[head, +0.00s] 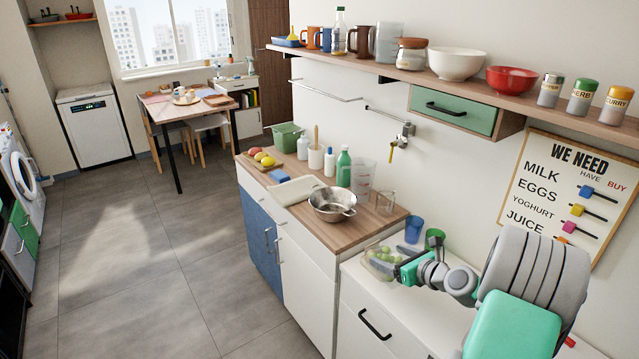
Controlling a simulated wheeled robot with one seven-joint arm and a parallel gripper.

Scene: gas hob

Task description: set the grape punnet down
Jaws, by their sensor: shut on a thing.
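The grape punnet (377,262) is a clear tub with green grapes in it. It is at the left end of the white-topped unit (405,308), beside the edge of the wooden counter. My gripper (398,268) is shut on the punnet's right side. The fingertips are partly hidden by the green gripper body and the punnet. I cannot tell whether the punnet's base touches the white top or is just above it.
The white top's front part looks clear.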

